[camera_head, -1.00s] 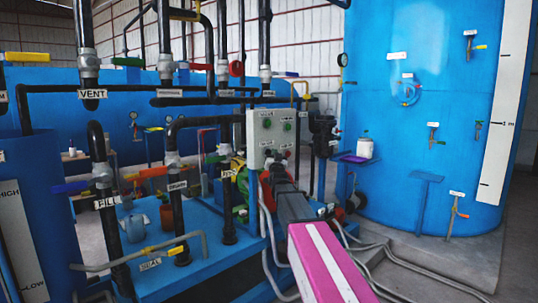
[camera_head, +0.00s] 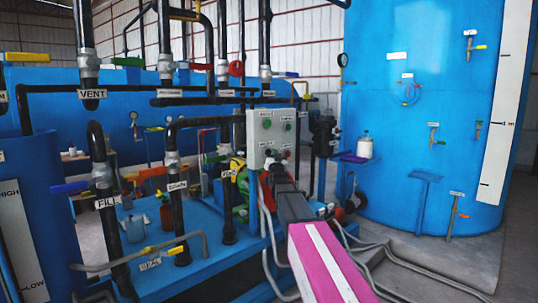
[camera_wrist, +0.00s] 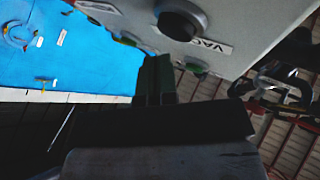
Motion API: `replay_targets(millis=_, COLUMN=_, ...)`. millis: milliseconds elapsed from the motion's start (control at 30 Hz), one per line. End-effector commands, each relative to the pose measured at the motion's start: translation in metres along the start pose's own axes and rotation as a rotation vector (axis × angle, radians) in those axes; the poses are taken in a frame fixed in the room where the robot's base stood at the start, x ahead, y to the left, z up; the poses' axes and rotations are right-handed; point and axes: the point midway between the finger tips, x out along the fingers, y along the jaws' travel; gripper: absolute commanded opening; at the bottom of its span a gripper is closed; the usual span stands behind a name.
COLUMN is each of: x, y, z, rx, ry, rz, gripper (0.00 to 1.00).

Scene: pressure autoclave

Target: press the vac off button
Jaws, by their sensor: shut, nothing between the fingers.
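My gripper (camera_head: 276,160) is in front of the box's lower part; my arm hides some of that area. In the wrist view the box face (camera_wrist: 250,25) fills the top right, with a large dark round button (camera_wrist: 182,20) and a label beside it starting "VAC" (camera_wrist: 211,46). The rest of that label is unreadable. My shut, empty fingers (camera_wrist: 153,75) are below that button in the picture. Contact cannot be told.
Labelled pipes and valves, including the VENT pipe (camera_head: 88,70) and FILL pipe (camera_head: 104,195), crowd the left. A large blue tank (camera_head: 425,110) stands at the right. Grey conduits (camera_head: 385,275) run over the floor at lower right.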

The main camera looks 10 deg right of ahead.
Motion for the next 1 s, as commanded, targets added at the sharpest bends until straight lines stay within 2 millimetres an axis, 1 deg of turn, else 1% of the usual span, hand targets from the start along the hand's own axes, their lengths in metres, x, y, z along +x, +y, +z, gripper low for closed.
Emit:
replay_targets(millis=767, x=0.0002, y=-0.0001, z=0.0002, rx=0.0, ry=0.0, rz=0.0, gripper=0.0)
replay_targets(millis=1000, x=0.0051, y=-0.0035, z=0.0035, rx=0.001, ry=0.0, rz=0.0, gripper=0.0)
